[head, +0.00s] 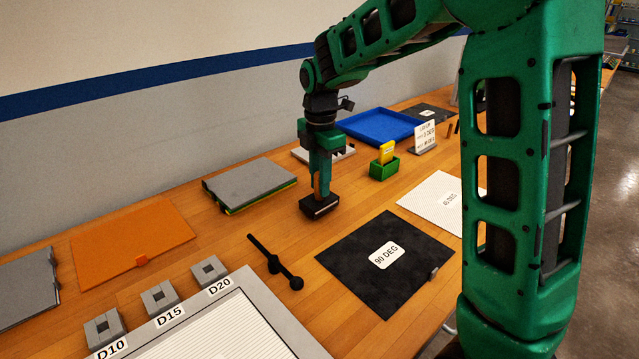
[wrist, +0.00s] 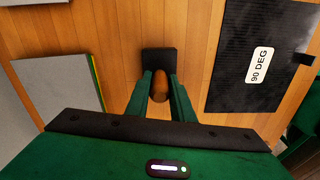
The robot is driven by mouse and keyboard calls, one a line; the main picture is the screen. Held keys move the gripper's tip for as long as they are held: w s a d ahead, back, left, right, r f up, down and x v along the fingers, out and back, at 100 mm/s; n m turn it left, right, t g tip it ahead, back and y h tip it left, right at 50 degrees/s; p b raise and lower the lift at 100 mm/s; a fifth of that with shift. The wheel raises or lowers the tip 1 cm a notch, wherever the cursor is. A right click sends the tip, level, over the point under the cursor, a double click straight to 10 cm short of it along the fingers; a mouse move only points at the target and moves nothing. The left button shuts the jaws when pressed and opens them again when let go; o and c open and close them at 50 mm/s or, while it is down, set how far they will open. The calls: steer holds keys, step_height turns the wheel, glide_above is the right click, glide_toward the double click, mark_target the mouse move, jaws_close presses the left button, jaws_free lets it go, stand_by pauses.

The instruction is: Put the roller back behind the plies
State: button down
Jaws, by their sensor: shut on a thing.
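My gripper (head: 319,178) is shut on the wooden handle of the roller (head: 319,206), which has a black head. The roller is upright, head down, at the table top; I cannot tell if it touches. In the wrist view the roller's black head (wrist: 159,61) shows beyond the fingers, with the brown handle between them. The black ply marked 90 DEG (head: 370,271) lies flat in front of the roller, to its right; it also shows at the right of the wrist view (wrist: 256,67). The pale ply marked 45 DEG (head: 438,212) lies to its right, partly hidden by my arm.
A grey plate stack (head: 250,182) lies left of the roller. An orange sheet (head: 130,238) is farther left. A black tool (head: 272,261) lies in front. A green box with a yellow item (head: 384,169), a small sign (head: 424,138) and a blue tray (head: 381,127) stand behind. Bare wood surrounds the roller.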

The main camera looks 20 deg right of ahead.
steer(key=shift+f, duration=0.25)
steer(key=c, duration=1.5)
jaws_free()
steer(key=shift+f, duration=0.1)
steer(key=shift+c, duration=0.2)
